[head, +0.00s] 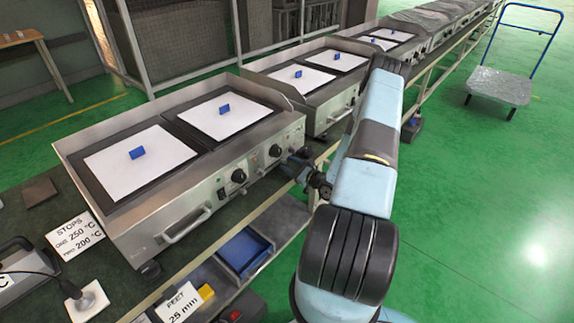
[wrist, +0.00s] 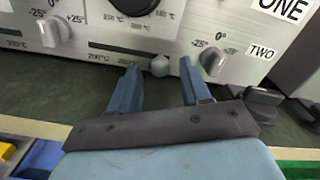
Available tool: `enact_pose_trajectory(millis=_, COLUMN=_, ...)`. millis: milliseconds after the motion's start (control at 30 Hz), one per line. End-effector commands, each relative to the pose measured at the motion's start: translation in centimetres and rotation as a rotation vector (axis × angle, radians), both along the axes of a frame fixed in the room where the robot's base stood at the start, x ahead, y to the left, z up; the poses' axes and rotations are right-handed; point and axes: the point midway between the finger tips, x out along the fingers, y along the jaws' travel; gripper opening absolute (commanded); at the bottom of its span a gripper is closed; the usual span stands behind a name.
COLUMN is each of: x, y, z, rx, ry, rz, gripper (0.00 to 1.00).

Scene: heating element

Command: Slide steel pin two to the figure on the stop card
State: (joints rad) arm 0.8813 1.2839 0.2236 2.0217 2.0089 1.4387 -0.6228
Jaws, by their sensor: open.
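The stop card (head: 76,237) lies at the left in the head view. It reads STOPS, ONE 250 °C, TWO 200 °C. A round steel pin (wrist: 160,66) sits on the front panel's lower edge in the wrist view, beside small scale figures too blurred to read surely. The label TWO (wrist: 262,52) is to its right. My gripper (wrist: 159,74) is open, with one blue finger on each side of the pin. Gaps show between pin and fingers; whether they touch is unclear. In the head view my gripper (head: 299,166) is at the panel's right end, partly hidden.
A black dial (wrist: 130,5) is above the pin, with a small silver knob (wrist: 213,60) at right and another (wrist: 52,32) at left. The griddle (head: 130,215) carries white plates with blue blocks. A blue bin (head: 245,251) stands on the shelf below.

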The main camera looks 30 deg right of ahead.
Motion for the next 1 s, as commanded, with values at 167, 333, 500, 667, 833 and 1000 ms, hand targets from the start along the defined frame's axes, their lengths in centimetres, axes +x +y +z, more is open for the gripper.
enact_pose_trajectory(millis=167, x=0.97, y=0.37, z=0.01, rx=0.000, ry=0.000, rz=0.000, gripper=0.47)
enact_pose_trajectory(millis=333, x=1.11, y=0.42, z=0.01, rx=0.000, ry=0.000, rz=-0.001, gripper=0.47)
enact_pose_trajectory(millis=500, x=1.09, y=0.42, z=0.02, rx=0.000, ry=0.000, rz=0.000, gripper=0.43)
enact_pose_trajectory(millis=667, x=1.10, y=0.41, z=0.03, rx=0.000, ry=0.000, rz=0.000, gripper=0.28)
enact_pose_trajectory(millis=833, x=1.08, y=0.41, z=0.02, rx=0.000, ry=0.000, rz=0.000, gripper=0.12)
enact_pose_trajectory(millis=1000, x=1.08, y=0.42, z=0.02, rx=0.000, ry=0.000, rz=0.000, gripper=0.00)
